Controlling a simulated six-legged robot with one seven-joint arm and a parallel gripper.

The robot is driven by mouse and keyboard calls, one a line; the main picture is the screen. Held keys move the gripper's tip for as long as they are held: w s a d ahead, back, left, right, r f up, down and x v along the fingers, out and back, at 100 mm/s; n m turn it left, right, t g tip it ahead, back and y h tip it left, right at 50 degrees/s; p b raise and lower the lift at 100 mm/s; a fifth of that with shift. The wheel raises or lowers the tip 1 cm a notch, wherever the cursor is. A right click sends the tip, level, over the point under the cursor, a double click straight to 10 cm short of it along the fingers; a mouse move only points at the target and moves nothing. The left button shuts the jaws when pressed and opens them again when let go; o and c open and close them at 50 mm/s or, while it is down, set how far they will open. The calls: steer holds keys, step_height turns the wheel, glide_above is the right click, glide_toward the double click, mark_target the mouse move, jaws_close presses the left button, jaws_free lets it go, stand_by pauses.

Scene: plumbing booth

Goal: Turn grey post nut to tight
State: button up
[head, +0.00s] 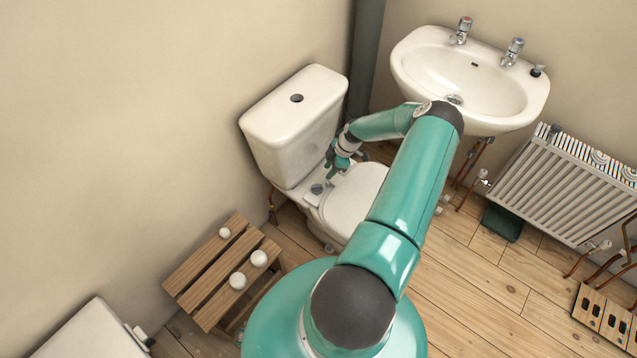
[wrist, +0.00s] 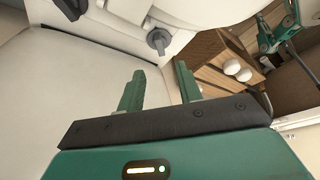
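The grey post nut (head: 317,188) sits on the white ceramic of the toilet (head: 352,200), beside the seat and in front of the cistern. In the wrist view the grey nut (wrist: 158,41) has a round body and a short flat tab. My gripper (head: 335,166) is above the toilet, close to the nut and a little up and right of it. In the wrist view the gripper's two green fingers (wrist: 160,82) are apart with nothing between them. The nut lies beyond the fingertips, and they do not appear to touch it.
The white cistern (head: 293,120) stands close behind the gripper. A wooden slatted stool (head: 205,270) with white round objects (head: 259,258) stands at lower left. A sink (head: 470,75) hangs at upper right and a radiator (head: 562,185) at right. Plank floor is open between toilet and radiator.

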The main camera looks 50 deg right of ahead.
mark_target(318, 186)
steer(key=x, duration=1)
steer(key=shift+d+f, duration=0.1)
steer(key=shift+c, duration=0.2)
jaws_close()
